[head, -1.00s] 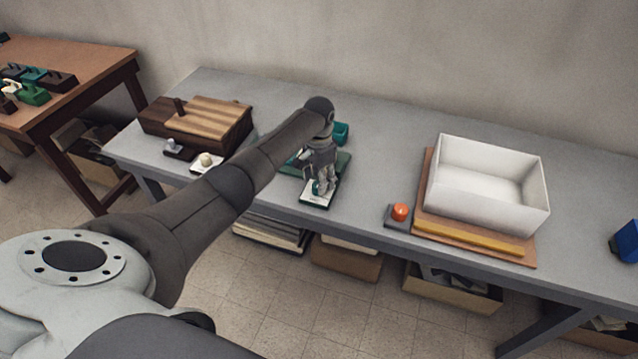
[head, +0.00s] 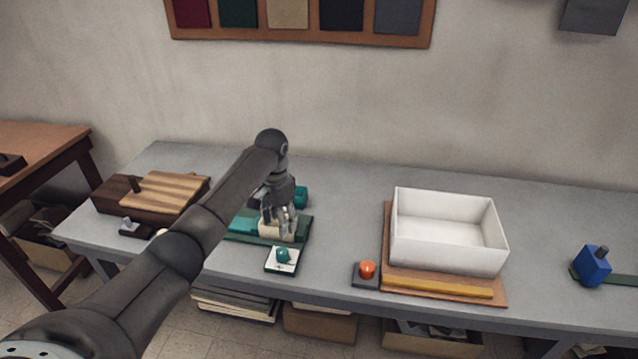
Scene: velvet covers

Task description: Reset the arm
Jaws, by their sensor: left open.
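My left arm reaches in from the lower left over the grey table. My left gripper (head: 284,222) points down above a green board (head: 302,234) with a cream block (head: 270,229) and teal pieces on it. The fingers are apart. They are over or beside the cream block; I cannot tell if they touch it. A small white plate with a teal knob (head: 283,256) sits just in front of the gripper. My right gripper is not in view.
A wooden box (head: 165,191) stands at the left of the table. A white open box (head: 450,262) rests on a brown board at right, with an orange button (head: 367,269) beside it. A blue object (head: 591,265) lies far right. The table's middle is clear.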

